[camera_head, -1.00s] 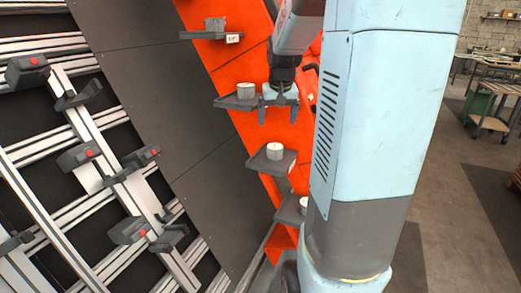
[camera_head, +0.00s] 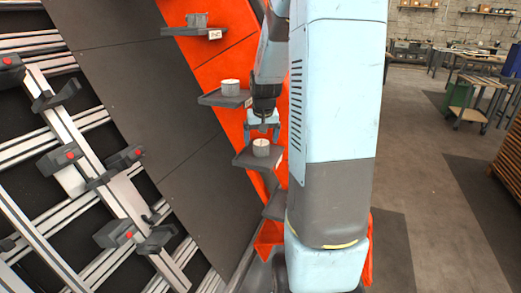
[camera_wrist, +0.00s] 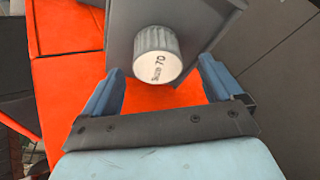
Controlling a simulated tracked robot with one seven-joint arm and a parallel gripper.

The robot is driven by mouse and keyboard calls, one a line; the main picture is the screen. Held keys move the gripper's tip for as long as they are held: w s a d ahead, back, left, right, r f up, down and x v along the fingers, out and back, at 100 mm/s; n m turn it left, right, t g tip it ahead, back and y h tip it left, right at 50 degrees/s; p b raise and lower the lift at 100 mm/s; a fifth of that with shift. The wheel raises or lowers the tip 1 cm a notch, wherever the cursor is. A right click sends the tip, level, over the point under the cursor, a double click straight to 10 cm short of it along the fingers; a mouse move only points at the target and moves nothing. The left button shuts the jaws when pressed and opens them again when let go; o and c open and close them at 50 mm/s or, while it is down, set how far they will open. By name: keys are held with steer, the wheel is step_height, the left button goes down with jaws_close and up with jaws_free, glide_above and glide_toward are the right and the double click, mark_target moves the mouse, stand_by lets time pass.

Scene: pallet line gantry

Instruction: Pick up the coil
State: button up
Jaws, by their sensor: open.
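The coil appears to be a short grey ribbed cylinder with a white labelled top (camera_wrist: 152,58), standing on a dark grey shelf (camera_wrist: 205,18). In the head view this coil (camera_head: 261,148) stands on a small shelf of the orange rack. My gripper (camera_head: 262,129) points down just above it, open and empty. In the wrist view, the two blue fingers of my gripper (camera_wrist: 161,72) are spread to either side, and the coil shows between and beyond them, apart from both.
Similar cylinders stand on a higher shelf (camera_head: 231,88) and the top shelf (camera_head: 196,20). A lower shelf (camera_head: 275,207) is partly hidden by my arm. Dark panels (camera_head: 150,110) and a metal rail frame (camera_head: 100,180) fill the left. Open floor lies to the right.

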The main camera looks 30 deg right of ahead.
mark_target(261, 143)
steer(key=shift+x, duration=1.75)
steer(key=shift+s+d, duration=0.1)
steer(key=shift+s, duration=0.05)
steer(key=shift+c, duration=0.2)
steer(key=c, duration=1.2)
steer(key=shift+c, duration=0.3)
steer(key=shift+r, duration=0.1)
